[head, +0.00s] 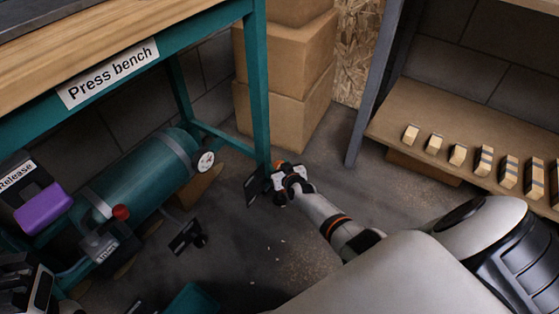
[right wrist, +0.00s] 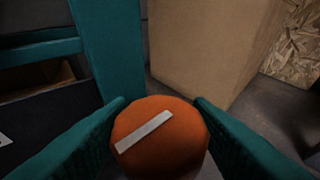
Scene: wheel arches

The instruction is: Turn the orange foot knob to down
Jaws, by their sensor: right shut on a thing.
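The orange foot knob (right wrist: 160,138) is round with a pale bar across its face. In the right wrist view the bar slants from lower left to upper right. My right gripper (head: 279,177) is shut on the knob, by the foot of the teal bench leg (head: 255,90). In the right wrist view its teal-padded fingers (right wrist: 160,125) press on both sides of the knob. In the head view the gripper largely hides the knob. A black and white part, likely my left gripper (head: 28,287), is at the lower left; its fingers are unclear.
The Press bench (head: 130,65) stands at left over a teal tank (head: 150,177) with a gauge (head: 205,161) and a red knob (head: 121,212). Cardboard boxes (head: 285,110) stand behind the leg. A shelf (head: 440,110) with small blocks is at right. Floor between is mostly clear.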

